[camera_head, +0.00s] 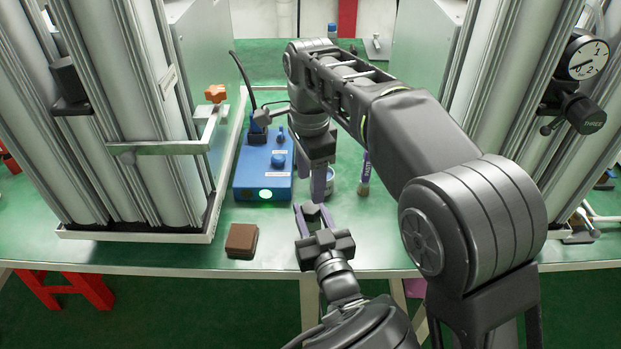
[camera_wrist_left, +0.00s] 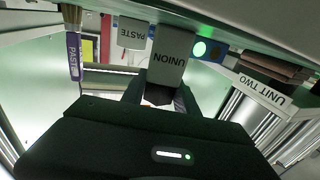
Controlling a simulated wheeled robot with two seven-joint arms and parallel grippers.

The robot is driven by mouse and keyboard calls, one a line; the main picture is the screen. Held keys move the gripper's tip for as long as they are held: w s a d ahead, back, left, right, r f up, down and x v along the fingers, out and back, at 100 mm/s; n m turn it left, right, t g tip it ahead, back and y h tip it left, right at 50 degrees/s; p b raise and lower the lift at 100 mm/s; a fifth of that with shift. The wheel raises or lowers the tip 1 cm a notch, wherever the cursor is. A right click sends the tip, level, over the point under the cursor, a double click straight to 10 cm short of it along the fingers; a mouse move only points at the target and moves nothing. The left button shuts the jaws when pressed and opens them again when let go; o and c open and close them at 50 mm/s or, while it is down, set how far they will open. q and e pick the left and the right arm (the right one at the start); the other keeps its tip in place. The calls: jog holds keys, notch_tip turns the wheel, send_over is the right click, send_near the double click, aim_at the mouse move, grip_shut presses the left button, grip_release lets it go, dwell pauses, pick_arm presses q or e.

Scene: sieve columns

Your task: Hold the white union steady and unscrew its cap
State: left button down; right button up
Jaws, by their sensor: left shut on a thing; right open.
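The white union, with a "UNION" label, shows in the left wrist view (camera_wrist_left: 166,70) between my left fingers, upside down in that picture. My left gripper (camera_head: 313,213) is shut on it near the table's front edge. In the head view only a small dark grey part shows between the purple-tipped fingers; I cannot make out the cap. My right gripper (camera_head: 320,190) points down just above and behind the left one. It is open, and its fingers overlap in the head view. I cannot tell whether it touches the union.
A blue box (camera_head: 262,178) with a lit green button stands left of the grippers. A brown block (camera_head: 241,240) lies front left. Behind the right gripper is a white paste pot (camera_head: 329,184), partly hidden; a paste brush (camera_head: 365,178) stands right of it. Metal columns flank both sides.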

aim_at(310, 207)
jog(key=shift+f, duration=0.1)
jog(key=shift+d+f, duration=0.1)
jog(key=shift+f, duration=3.9)
jog(key=shift+c, duration=0.4)
grip_shut()
jog(key=shift+o, duration=0.5)
grip_release()
jog(key=shift+r, duration=2.3)
